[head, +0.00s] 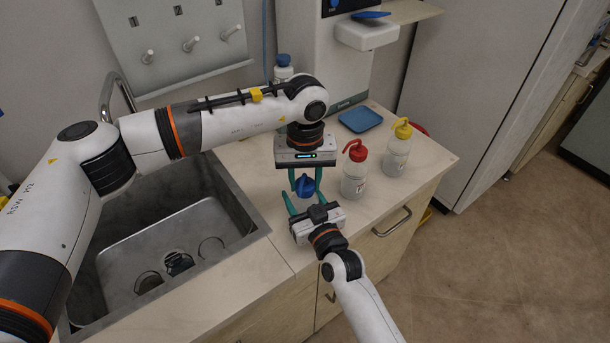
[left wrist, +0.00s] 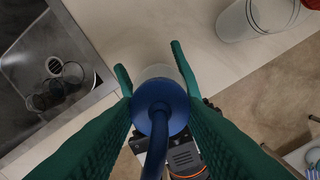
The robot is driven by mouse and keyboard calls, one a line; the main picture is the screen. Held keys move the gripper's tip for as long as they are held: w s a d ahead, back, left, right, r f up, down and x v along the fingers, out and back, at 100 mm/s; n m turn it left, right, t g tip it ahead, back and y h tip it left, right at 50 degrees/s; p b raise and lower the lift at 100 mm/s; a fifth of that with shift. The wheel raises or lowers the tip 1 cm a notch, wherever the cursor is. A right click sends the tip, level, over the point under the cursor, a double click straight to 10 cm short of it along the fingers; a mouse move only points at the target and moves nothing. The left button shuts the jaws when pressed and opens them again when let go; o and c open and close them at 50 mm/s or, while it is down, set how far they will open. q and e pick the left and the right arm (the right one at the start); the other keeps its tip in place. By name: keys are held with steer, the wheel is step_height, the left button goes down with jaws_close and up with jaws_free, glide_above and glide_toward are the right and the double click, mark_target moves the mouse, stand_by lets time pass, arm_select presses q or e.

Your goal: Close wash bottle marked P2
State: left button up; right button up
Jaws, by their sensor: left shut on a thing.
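My left gripper (head: 305,187) reaches down over the blue cap (head: 305,186) of a wash bottle and is shut on it. The left wrist view shows the blue cap (left wrist: 160,108) with its bent spout between my green fingers, on top of or just above a whitish bottle body (left wrist: 158,73). The cap and grippers hide most of that body, and no P2 mark is readable. My right gripper (head: 305,203) comes from the front, its green fingers on either side of the body; I cannot tell whether they touch it.
A red-capped wash bottle (head: 354,172) and a yellow-capped one (head: 397,150) stand to the right on the counter. A blue tray (head: 360,119) lies behind them. A blue-topped bottle (head: 283,68) stands at the back. The sink (head: 165,245) is at the left.

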arm_select(q)
steer(key=m, duration=1)
steer(key=o, duration=0.9)
steer(key=shift+a, duration=0.1)
steer(key=shift+r, duration=2.2)
steer(key=shift+o, duration=0.5)
steer(key=shift+o, duration=0.3)
